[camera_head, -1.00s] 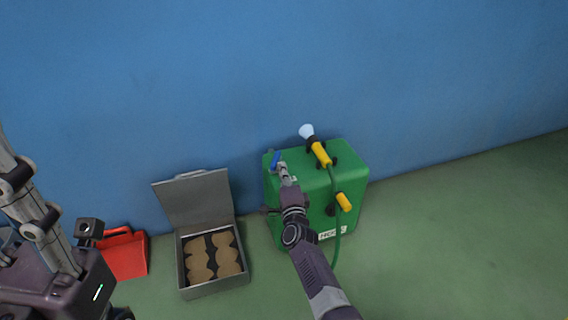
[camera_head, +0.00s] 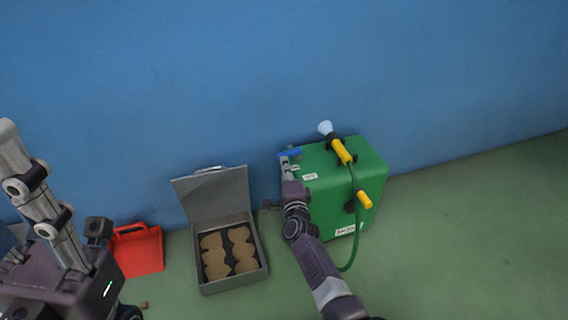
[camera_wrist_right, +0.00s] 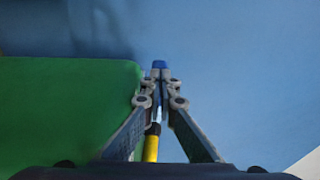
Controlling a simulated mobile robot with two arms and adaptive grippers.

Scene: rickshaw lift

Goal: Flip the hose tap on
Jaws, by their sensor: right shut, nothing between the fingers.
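The green hose box (camera_head: 345,180) stands against the blue wall. Its blue tap lever (camera_head: 290,154) is at the top left corner and lies nearly level across the picture. My right gripper (camera_head: 287,159) is shut with nothing between its fingers, its tips right at the lever. In the right wrist view the shut fingertips (camera_wrist_right: 160,74) are just below the blue lever end (camera_wrist_right: 160,63); I cannot tell whether they touch. A yellow hose nozzle (camera_head: 341,151) rests on top of the box, and the green hose (camera_head: 354,230) hangs down its front. My left gripper is not in view.
An open grey case (camera_head: 255,262) with brown pieces inside stands left of the box. A red container (camera_head: 140,255) stands further left. A small brown piece (camera_head: 144,305) lies on the floor. The green floor at the right is clear.

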